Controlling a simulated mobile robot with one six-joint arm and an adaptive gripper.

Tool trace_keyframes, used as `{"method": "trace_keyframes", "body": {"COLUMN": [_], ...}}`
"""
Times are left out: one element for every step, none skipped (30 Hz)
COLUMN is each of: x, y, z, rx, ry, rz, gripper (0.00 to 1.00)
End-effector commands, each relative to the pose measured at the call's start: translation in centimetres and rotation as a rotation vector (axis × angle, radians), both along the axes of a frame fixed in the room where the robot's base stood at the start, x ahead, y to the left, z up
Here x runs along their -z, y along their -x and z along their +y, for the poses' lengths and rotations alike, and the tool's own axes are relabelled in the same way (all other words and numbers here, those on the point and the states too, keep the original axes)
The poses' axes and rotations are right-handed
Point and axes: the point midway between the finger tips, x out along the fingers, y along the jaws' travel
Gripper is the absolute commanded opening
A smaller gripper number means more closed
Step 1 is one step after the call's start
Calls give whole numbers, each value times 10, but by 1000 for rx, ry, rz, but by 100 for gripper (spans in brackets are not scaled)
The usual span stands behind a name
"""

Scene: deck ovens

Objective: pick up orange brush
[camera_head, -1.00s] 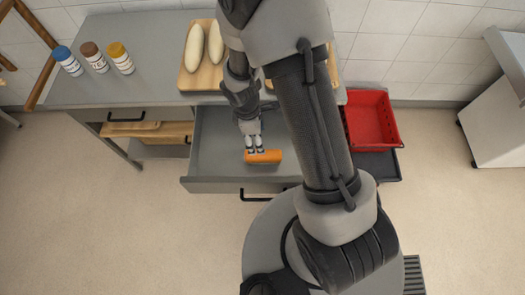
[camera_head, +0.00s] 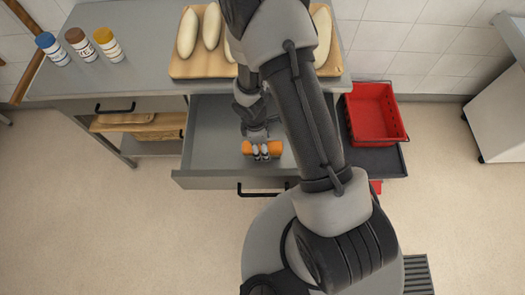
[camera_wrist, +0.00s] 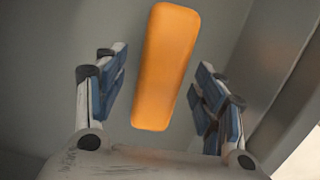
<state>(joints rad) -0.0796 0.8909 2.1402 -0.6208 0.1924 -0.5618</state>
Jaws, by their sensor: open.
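The orange brush (camera_head: 248,147) lies in the open drawer (camera_head: 205,150) of the steel counter, near the drawer's front wall. In the wrist view the orange brush (camera_wrist: 166,65) shows as a rounded orange block, running lengthwise up the picture. My gripper (camera_head: 261,153) reaches down into the drawer right over the brush. In the wrist view my gripper (camera_wrist: 160,90) is open, one blue-padded finger on each side of the brush, with gaps between pads and brush. The brush's near end lies between the fingers; I cannot tell how deep they reach.
A red crate (camera_head: 374,115) stands right of the drawer on a dark surface. Several pale dough loaves (camera_head: 188,34) lie on a wooden board (camera_head: 180,70) on the counter. Three capped bottles (camera_head: 80,45) stand at the left. The drawer's walls surround my gripper closely.

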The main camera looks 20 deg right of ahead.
Motion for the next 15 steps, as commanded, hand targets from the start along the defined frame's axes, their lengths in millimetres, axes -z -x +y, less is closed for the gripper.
{"method": "trace_keyframes", "body": {"x": [10,12,13,13,13,12,11,11,11,11,11,11,11,11,11], "y": [0,0,0,0,0,0,0,0,0,0,0,0,0,0,0], "z": [-1,-1,-1,-1,-1,-1,-1,-1,-1,-1,-1,-1,-1,-1,-1], "rx": [-1,-1,-1,-1,-1,0,0,0,0,0,0,0,0,0,0], "ry": [0,-1,-1,-1,-1,-1,-1,-1,-1,-1,-1,-1,-1,0,0], "rz": [0,0,0,0,-1,-1,-1,-1,-1,-1,-1,-1,0,0,0], "gripper": [63,63,63,63,63,63,63,63,63,61,59,57,55,53,50]}}
